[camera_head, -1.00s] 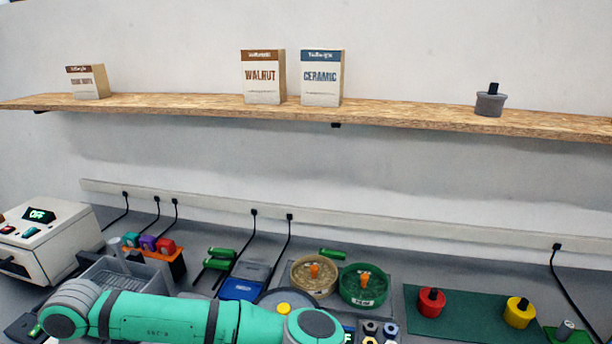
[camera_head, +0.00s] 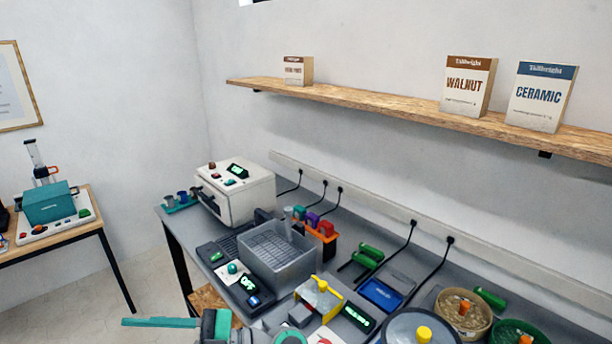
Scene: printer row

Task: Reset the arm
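Part of my teal and dark grey arm (camera_head: 215,325) shows at the bottom edge, left of centre, in front of the workbench. A thin teal bar (camera_head: 160,322) reaches left from it over the floor. I cannot tell whether this bar is part of my gripper. No fingertips can be made out, and nothing is seen held. The rest of the arm is cut off by the lower edge.
The bench holds a white machine (camera_head: 237,192), a grey open bin (camera_head: 280,258), a yellow-topped device (camera_head: 318,296) and spools (camera_head: 463,308). A shelf (camera_head: 380,108) with boxes hangs above. A side table (camera_head: 75,232) stands left. Floor (camera_head: 150,285) between is clear.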

